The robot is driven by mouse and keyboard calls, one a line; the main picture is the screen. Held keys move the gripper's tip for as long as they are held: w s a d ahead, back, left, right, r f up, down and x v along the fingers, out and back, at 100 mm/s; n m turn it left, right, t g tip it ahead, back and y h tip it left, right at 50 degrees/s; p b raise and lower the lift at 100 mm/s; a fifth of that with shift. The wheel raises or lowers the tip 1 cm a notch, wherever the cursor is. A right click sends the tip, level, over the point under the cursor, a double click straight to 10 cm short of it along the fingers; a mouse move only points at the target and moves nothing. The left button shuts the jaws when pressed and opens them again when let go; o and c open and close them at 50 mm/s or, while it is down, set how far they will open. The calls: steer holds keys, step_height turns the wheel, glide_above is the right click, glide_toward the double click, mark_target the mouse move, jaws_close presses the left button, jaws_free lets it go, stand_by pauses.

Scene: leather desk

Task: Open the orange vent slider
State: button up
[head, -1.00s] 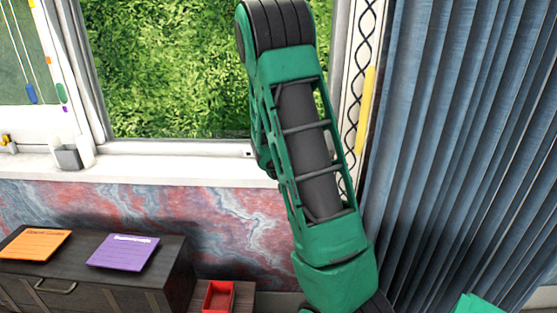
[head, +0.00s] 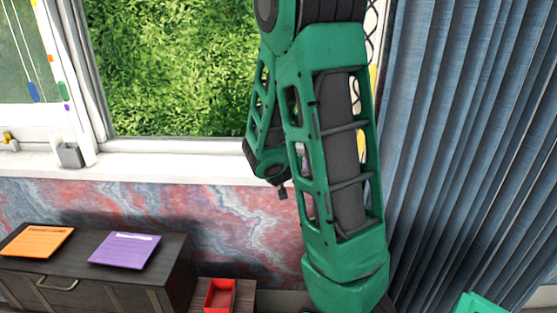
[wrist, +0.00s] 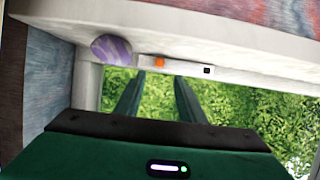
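The orange vent slider (wrist: 159,62) shows in the wrist view as a small orange block on a pale strip along the window frame. A small black square (wrist: 207,70) sits on the same strip to its right. My gripper (wrist: 159,80) is open and empty, its two green fingers apart and pointing toward the strip. The slider appears just beyond the fingertips, roughly between them; I see no contact. In the head view my arm covers part of the window frame, and I cannot make out the slider or the fingers there.
A purple striped round object (wrist: 110,48) lies left of the slider in the wrist view. In the head view, a blue curtain (head: 460,150) hangs right of my arm. A red tray (head: 219,296) and a dark cabinet (head: 150,282) stand below the white sill (head: 190,168).

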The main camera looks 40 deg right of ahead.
steer(key=shift+s+a, duration=0.15)
steer(key=shift+a, duration=0.05)
